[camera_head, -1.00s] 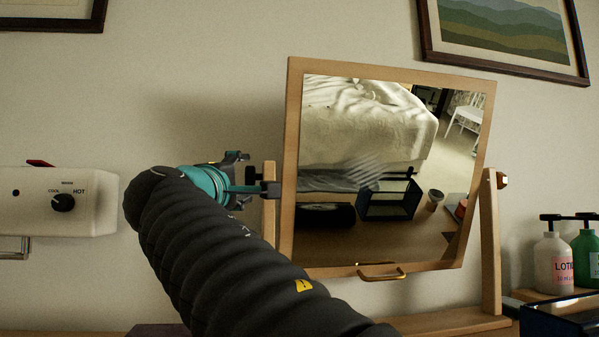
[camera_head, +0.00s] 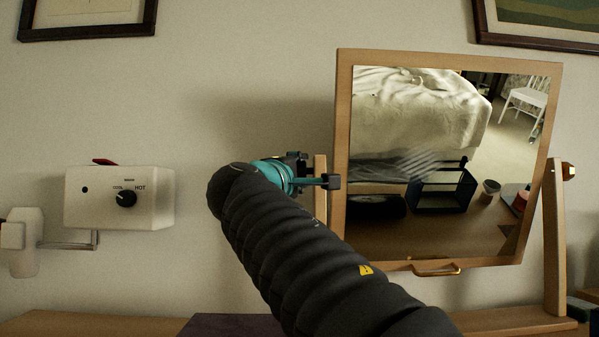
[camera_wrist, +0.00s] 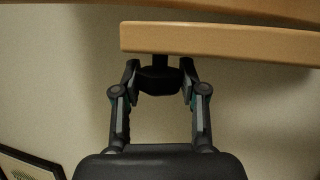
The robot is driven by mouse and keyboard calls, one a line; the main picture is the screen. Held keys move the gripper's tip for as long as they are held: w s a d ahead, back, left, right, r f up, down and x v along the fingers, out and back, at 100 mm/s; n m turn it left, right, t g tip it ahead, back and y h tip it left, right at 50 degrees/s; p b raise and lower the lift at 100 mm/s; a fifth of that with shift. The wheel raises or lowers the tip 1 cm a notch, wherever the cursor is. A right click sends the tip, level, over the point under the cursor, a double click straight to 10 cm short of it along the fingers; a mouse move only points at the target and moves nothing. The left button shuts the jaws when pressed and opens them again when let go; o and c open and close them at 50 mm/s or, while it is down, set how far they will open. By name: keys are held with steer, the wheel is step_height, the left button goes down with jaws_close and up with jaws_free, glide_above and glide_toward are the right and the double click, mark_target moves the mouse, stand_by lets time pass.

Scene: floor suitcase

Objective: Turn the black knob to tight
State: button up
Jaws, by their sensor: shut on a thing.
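A mirror (camera_head: 342,150) in a wooden frame stands between two wooden posts. In the wrist view, a black knob (camera_wrist: 158,82) sits on a short dark shaft at the side of a wooden post (camera_wrist: 220,42). My gripper (camera_wrist: 159,76) has its two fingers on either side of this knob and is shut on it. In the head view, my gripper (camera_head: 316,170) is at the left post (camera_head: 320,175) of the mirror, and the knob is largely hidden behind it. No tight or loose marking is readable.
Picture frames hang above.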

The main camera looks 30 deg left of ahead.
steer(key=shift+f+b, duration=0.2)
steer(key=shift+b, duration=0.55)
steer(key=shift+f+m+t+b, duration=0.15)
steer(key=shift+m+t+b, duration=0.25)
steer(key=shift+t+b, duration=0.65)
steer(key=shift+r+m+t+h+b, duration=0.3)
steer(key=shift+r+m+b, duration=0.1)
steer(key=shift+b, duration=0.75)
steer(key=o, duration=1.1)
steer(key=shift+o, duration=0.2)
steer(key=v, duration=1.2)
